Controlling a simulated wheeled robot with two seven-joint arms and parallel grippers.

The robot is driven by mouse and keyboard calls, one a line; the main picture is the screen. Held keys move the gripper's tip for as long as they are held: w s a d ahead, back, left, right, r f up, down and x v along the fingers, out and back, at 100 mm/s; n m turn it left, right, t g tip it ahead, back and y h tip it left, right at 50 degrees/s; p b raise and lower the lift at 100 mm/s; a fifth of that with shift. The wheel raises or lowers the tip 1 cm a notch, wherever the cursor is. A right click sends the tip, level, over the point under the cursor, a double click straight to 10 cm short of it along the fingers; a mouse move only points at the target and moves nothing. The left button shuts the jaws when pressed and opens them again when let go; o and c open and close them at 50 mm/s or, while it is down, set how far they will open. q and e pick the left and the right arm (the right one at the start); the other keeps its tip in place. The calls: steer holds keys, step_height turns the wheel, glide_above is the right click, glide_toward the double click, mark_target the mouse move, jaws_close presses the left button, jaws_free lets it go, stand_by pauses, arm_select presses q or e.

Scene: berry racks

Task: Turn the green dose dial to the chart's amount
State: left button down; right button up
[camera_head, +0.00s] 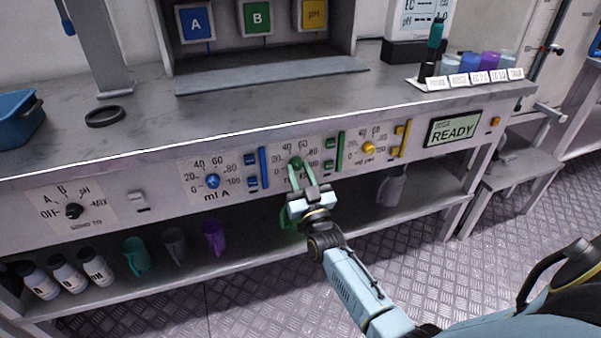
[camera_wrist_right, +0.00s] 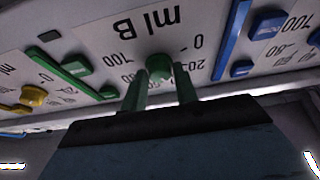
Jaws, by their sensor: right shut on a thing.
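The green dose dial (camera_head: 296,163) sits on the front panel (camera_head: 120,222), between the blue dial (camera_head: 213,181) and the yellow dial (camera_head: 369,148). My right gripper (camera_head: 297,180) reaches it from below and is shut on it. In the right wrist view, the two fingers sit on either side of the green dial (camera_wrist_right: 159,66), under the upside-down "ml B" label. The dial's pointer is too small to read. The chart (camera_head: 424,18) stands at the back right with "EC" and "pH" lines, its amounts partly cut off. My left gripper is not in view.
A "READY" display (camera_head: 454,129) is right of the dials. Blue, green and yellow buttons flank them. Labelled bottles (camera_head: 66,272) and several mugs (camera_head: 214,236) stand on the lower shelf. Colored cups (camera_head: 490,62) and a black ring (camera_head: 105,116) are on the bench top.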

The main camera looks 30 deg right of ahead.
stand_by(0.4)
steer(key=o, duration=1)
steer(key=shift+c, duration=0.2)
steer(key=shift+s+a+f, duration=0.1)
steer(key=shift+s+f, duration=0.05)
steer(key=shift+s, duration=0.15)
arm_select(q)
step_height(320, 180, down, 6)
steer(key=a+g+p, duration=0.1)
steer(key=p, duration=0.1)
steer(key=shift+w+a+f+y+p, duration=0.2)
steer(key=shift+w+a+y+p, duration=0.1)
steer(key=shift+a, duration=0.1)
arm_select(e)
steer(key=v, duration=1.2)
steer(key=shift+s+a+f, duration=0.15)
steer(key=shift+s, duration=0.1)
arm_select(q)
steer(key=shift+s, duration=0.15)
arm_select(e)
steer(key=shift+s, duration=0.1)
